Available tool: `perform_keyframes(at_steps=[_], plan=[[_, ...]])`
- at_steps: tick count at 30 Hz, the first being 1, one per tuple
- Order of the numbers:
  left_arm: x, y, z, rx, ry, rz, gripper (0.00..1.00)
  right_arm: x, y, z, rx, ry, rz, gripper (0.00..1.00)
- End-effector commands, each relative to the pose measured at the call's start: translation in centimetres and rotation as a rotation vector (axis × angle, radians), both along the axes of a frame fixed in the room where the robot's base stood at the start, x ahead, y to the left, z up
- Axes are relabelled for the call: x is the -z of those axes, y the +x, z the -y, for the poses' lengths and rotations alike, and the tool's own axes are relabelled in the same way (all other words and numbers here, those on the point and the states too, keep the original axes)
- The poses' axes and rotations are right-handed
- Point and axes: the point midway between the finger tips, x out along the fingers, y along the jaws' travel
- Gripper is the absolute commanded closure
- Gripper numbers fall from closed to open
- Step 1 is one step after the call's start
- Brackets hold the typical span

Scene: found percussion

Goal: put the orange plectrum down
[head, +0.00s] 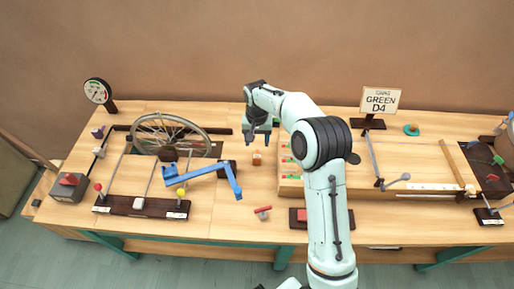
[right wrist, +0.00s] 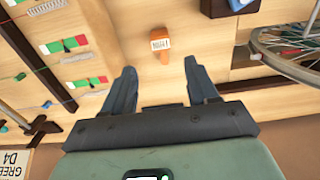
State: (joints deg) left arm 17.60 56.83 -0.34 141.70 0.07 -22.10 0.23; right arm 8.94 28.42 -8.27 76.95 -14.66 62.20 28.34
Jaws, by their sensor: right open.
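A small orange piece with a white label, which I take for the orange plectrum (head: 257,159), is on the wooden table near the middle. In the right wrist view the orange piece (right wrist: 161,53) lies just beyond the fingertips, between their lines and apart from them. My right gripper (head: 258,140) is open and empty above the table, behind the orange piece in the head view. Both spread fingers also show in the right wrist view (right wrist: 160,78). I cannot tell the exact height of the fingers above the table. My left gripper is not in view.
A spoked wheel (head: 167,130) and a blue bracket (head: 205,174) stand to the left. A wooden board (head: 291,186) with green and red tabs lies to the right, partly behind my arm. A "GREEN D4" sign (head: 380,100) stands behind. A red-topped piece (head: 262,210) lies in front.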

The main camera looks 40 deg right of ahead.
Motion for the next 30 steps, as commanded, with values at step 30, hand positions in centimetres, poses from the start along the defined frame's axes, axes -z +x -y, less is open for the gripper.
perform_keyframes(at_steps=[30], plan=[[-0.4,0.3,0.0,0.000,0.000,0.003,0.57,-3.5,0.0,-0.1,0.000,0.001,0.001,0.42]])
